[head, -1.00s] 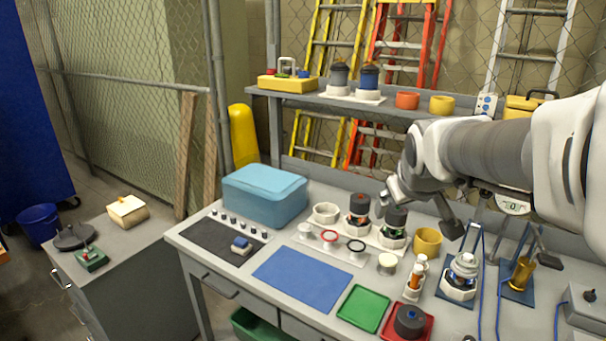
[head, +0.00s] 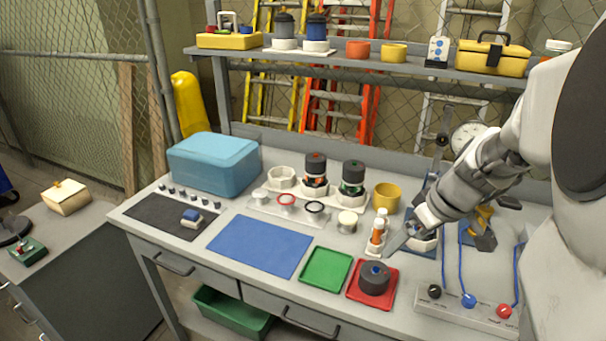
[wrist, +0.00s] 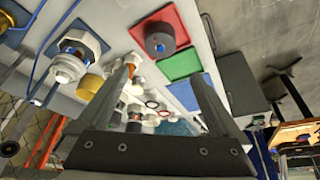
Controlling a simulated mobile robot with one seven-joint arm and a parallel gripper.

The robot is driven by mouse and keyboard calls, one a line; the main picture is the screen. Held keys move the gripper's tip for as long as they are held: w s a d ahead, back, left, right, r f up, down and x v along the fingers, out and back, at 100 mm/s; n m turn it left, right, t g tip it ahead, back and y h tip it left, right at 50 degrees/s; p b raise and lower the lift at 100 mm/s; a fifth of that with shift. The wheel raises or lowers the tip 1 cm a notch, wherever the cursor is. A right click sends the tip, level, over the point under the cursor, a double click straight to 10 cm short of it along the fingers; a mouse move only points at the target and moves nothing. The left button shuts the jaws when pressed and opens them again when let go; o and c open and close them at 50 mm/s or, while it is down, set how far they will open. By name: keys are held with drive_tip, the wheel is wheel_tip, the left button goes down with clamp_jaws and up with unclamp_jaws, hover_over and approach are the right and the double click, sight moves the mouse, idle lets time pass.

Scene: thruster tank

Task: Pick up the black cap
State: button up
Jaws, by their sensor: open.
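The black cap (head: 375,277) is a squat dark round piece with a blue centre. It rests on the red tray (head: 356,295) near the table's front edge. It also shows at the top of the wrist view (wrist: 160,41), beyond my fingertips. My gripper (wrist: 165,72) is open with nothing between its fingers. In the head view my gripper (head: 448,222) is above the right part of the table, up and to the right of the cap and apart from it.
A green tray (head: 326,269) and blue mat (head: 260,246) lie left of the red tray. White holders with orange-banded bottles (head: 377,236) stand behind the cap. A control box (head: 468,310) with cables is to its right. A yellow cup (head: 387,196) stands farther back.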

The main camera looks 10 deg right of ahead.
sight(377, 269)
drive_tip(key=b+x, duration=0.4)
drive_tip(key=x, duration=1.3)
drive_tip(key=shift+f, duration=0.2)
drive_tip(key=c, duration=1.1)
drive_tip(key=shift+o, duration=0.2)
drive_tip(key=shift+r, duration=0.15)
